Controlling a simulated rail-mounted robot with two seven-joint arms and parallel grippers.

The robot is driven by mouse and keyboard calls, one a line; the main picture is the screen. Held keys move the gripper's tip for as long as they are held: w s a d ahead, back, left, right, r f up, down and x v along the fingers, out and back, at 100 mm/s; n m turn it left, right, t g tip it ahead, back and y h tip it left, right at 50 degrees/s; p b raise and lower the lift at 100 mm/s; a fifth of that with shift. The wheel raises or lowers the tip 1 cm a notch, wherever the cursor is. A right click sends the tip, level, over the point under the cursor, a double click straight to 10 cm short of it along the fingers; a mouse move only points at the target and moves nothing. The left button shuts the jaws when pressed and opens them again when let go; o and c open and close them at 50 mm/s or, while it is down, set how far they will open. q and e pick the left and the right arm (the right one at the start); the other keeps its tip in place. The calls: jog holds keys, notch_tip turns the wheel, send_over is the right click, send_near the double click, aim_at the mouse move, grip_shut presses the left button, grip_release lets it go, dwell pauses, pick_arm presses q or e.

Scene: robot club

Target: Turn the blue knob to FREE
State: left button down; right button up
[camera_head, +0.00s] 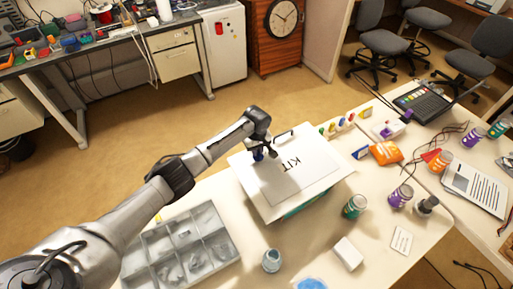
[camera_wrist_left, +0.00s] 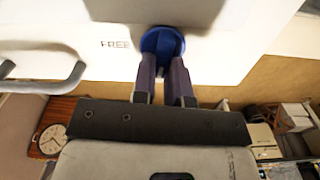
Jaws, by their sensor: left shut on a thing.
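The blue knob (camera_wrist_left: 162,42) sits on the white face of a box (camera_wrist_left: 235,55). The word FREE (camera_wrist_left: 115,44) is printed on that face, to the left of the knob in the left wrist view. My left gripper (camera_wrist_left: 164,62) is shut on the knob, with one finger on each side. In the head view the white box (camera_head: 305,190), lettered KIT, lies on the table, and my left gripper (camera_head: 262,154) is at its upper left, covering most of the knob (camera_head: 257,155). I cannot tell which way the knob points. My right gripper is not in view.
A grey handle (camera_wrist_left: 45,83) stands out from the box left of the knob in the left wrist view. A grey compartment tray (camera_head: 225,238) lies in front of the box. Several small jars, an orange packet (camera_head: 386,153) and a white block (camera_head: 348,252) lie to the right.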

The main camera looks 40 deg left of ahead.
pick_arm(q)
jog(key=m+p, duration=0.2)
jog(key=m, duration=0.1)
jog(key=shift+w+d+r+m, duration=0.15)
jog(key=shift+m, duration=0.15)
jog(key=m+p, duration=0.1)
jog(key=m, duration=0.1)
jog(key=m+p, duration=0.1)
jog(key=m, duration=0.1)
jog(key=shift+w+d+m, duration=0.15)
jog(key=shift+d+m, duration=0.05)
jog(key=shift+m, duration=0.1)
jog(key=m, duration=0.1)
jog(key=m+p, duration=0.1)
jog(key=m, duration=0.3)
jog(key=shift+d, duration=0.3)
jog(key=shift+d+m+p, duration=0.15)
jog(key=shift+m+p, duration=0.25)
jog(key=shift+m, duration=1.4)
jog(key=c, duration=1.1)
grip_release()
jog(key=shift+c, duration=0.2)
